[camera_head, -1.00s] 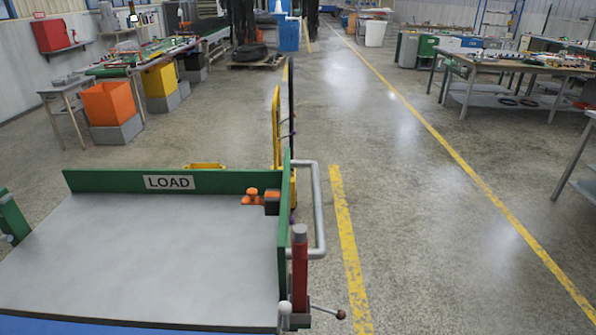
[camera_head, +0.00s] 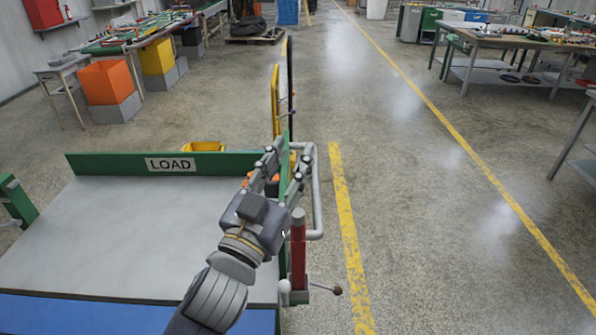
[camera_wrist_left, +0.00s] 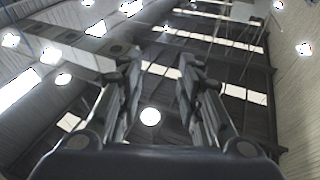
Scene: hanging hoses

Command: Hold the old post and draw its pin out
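The red post (camera_head: 298,258) with a grey top stands upright at the front right corner of the green-walled load platform. A pin with a thin handle (camera_head: 322,287) and a dark knob sticks out to the right at its foot. A pale ball knob (camera_head: 284,286) sits on the left of the foot. My left gripper (camera_head: 291,152) is open and empty, its fingers pointing away, above the platform's right edge and beyond the post. In the left wrist view, the fingers (camera_wrist_left: 158,70) are apart with only the ceiling behind them. My right gripper is not in view.
The platform (camera_head: 130,235) has a grey top and a green wall marked LOAD (camera_head: 172,165). A grey tube rail (camera_head: 317,195) runs along its right side. An orange part is mostly hidden behind my gripper.

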